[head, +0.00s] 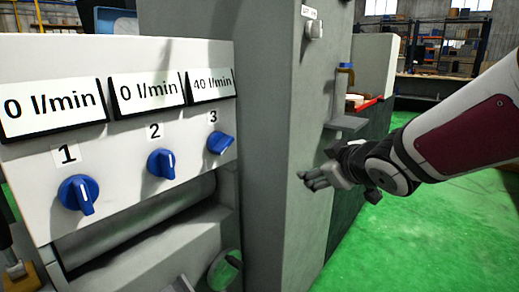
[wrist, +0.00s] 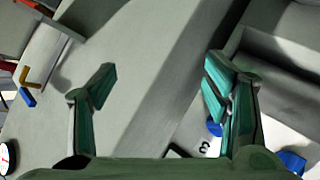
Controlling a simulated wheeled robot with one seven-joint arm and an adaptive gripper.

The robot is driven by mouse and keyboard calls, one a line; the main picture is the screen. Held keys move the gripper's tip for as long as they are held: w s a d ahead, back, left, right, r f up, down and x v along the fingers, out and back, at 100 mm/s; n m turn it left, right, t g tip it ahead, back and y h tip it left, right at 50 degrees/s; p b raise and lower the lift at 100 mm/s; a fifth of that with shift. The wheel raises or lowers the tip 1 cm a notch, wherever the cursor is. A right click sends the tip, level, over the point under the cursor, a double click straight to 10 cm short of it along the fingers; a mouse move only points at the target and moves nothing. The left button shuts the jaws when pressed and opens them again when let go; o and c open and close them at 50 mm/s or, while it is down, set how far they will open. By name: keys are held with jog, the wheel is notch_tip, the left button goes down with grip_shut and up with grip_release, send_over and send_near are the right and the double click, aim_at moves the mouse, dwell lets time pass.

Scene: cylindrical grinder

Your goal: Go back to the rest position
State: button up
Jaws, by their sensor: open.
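My gripper (head: 318,178) is in the right half of the head view, in front of the grey machine column and to the right of the knob panel (head: 120,215). It touches nothing that I can see. In the wrist view its two green-faced fingers (wrist: 160,85) stand wide apart with nothing between them. Three blue knobs sit on the panel: knob 1 (head: 78,193), knob 2 (head: 161,164) and knob 3 (head: 221,143). Knob 3 is turned differently from the other two. The displays read 0, 0 and 40 l/min. In the wrist view the right finger partly hides a blue knob by the label 3.
The grey column (head: 265,130) stands close behind my gripper. A small grey ledge (head: 347,122) juts out just above it. Open green floor (head: 440,235) lies to the right. Shelves (head: 450,45) stand far back.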

jog(key=s+d+f+m+g+h, duration=0.2)
jog(key=s+d+m, duration=0.15)
jog(key=s, duration=0.35)
jog(key=s+d+f+m+g+h, duration=0.1)
jog(key=s+d+m+g+h, duration=0.15)
jog(key=s+d, duration=0.4)
jog(key=s+a+f+m+g+y, duration=0.1)
jog(key=s+a+g, duration=0.15)
jog(key=s, duration=0.65)
jog(key=s+a+f+m+g, duration=0.1)
jog(key=s+f+g, duration=0.15)
jog(key=s, duration=0.55)
jog(key=s+a+f+m+g+y, duration=0.1)
jog(key=s+g, duration=0.2)
jog(key=s, duration=0.6)
notch_tip(320, 180, up, 37)
jog(key=t+p, duration=0.4)
jog(key=p, duration=3)
jog(key=shift+s+a+f+p, duration=0.15)
jog(key=shift+s+f+p, duration=0.05)
jog(key=shift+p, duration=0.15)
